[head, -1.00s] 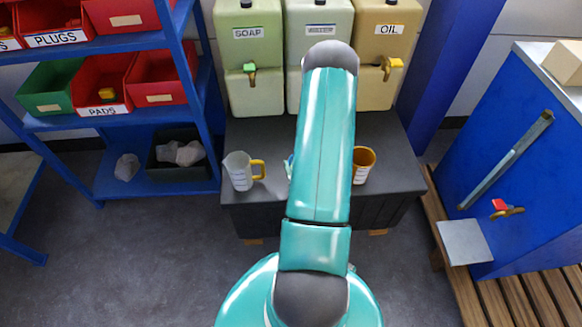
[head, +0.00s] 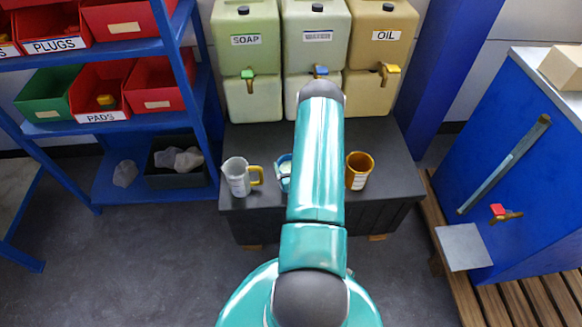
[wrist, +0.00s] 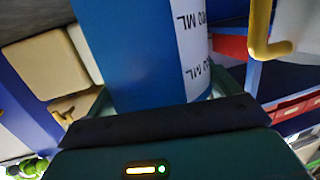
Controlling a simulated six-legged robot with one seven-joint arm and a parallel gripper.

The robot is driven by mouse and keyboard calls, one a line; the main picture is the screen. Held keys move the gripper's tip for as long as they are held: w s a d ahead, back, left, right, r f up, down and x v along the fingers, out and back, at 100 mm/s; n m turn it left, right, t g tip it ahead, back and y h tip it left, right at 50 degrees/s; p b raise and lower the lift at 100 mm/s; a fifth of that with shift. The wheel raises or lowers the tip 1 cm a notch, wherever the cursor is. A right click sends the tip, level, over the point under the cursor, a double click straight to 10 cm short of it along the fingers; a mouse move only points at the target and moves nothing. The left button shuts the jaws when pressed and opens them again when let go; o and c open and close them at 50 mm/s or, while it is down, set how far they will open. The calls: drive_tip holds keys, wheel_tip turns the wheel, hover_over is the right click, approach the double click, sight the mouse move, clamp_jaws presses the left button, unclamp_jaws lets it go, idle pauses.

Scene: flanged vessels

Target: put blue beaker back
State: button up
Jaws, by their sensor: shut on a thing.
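The blue beaker (wrist: 135,55) fills the upper middle of the wrist view, with a white scale marked in ML on its right side. My gripper (wrist: 165,105) is shut on it, a green finger showing at each side. In the head view my arm hides most of the blue beaker (head: 283,172). A part of it shows left of the arm, over the dark bench (head: 395,190). I cannot tell whether it touches the bench top.
A white beaker with a yellow handle (head: 238,178) stands close left, an orange mug (head: 358,171) right. Behind are soap (head: 250,60), middle (head: 316,55) and oil (head: 382,55) tanks with taps. A blue shelf (head: 150,195) stands left, a blue cabinet (head: 520,150) right.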

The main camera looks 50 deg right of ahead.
drive_tip(key=shift+f, duration=0.55)
drive_tip(key=o, duration=1.8)
